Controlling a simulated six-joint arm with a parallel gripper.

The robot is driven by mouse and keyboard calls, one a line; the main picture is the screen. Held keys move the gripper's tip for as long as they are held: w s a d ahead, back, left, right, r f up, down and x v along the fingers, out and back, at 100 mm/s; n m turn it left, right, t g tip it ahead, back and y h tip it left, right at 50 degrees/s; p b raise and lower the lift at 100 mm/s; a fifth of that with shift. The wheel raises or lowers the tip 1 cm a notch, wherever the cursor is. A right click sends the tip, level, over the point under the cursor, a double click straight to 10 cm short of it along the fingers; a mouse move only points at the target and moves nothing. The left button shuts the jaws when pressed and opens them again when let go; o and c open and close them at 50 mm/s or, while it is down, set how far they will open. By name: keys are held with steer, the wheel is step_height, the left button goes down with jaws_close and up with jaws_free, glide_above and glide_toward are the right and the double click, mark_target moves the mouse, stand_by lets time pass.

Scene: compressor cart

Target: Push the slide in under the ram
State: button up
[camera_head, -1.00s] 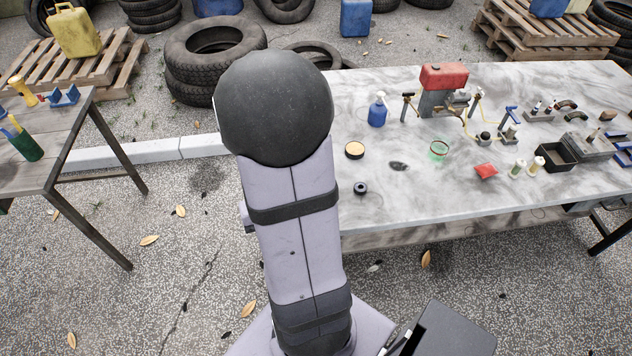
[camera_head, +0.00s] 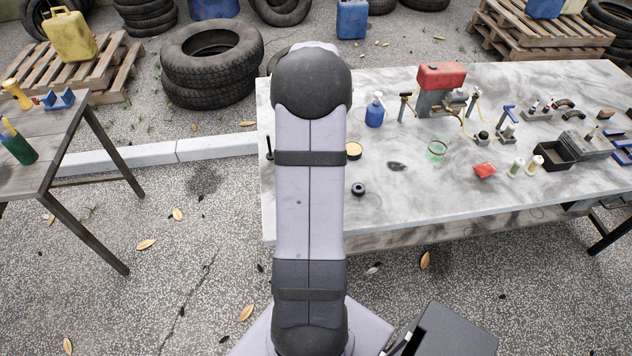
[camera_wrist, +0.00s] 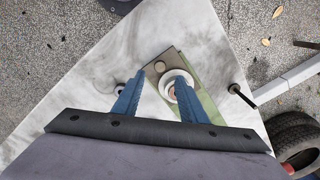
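In the wrist view a green plate (camera_wrist: 207,106) lies on the table with a grey-brown plate (camera_wrist: 154,70) beside it. A white round piece (camera_wrist: 166,80) stands over them, partly behind my right finger. I cannot tell which part is the slide and which is the ram. My gripper (camera_wrist: 160,76) points at this assembly from above. Its two blue fingers are apart, with no object seen clasped between them. A small grey knob (camera_wrist: 120,89) shows by the left finger. In the head view my arm hides the assembly and my gripper.
A black peg (camera_wrist: 241,96) stands right of the assembly, near the table edge. On the pale table (camera_head: 440,195) are a blue bottle (camera_head: 374,114), a red-topped compressor (camera_head: 441,77), a black ring (camera_head: 358,189) and a dark bin (camera_head: 553,157). Tyres (camera_head: 211,65) stand behind.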

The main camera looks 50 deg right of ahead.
steer(key=shift+f, duration=0.1)
steer(key=shift+f+p, duration=0.9)
steer(key=shift+f, duration=2.7)
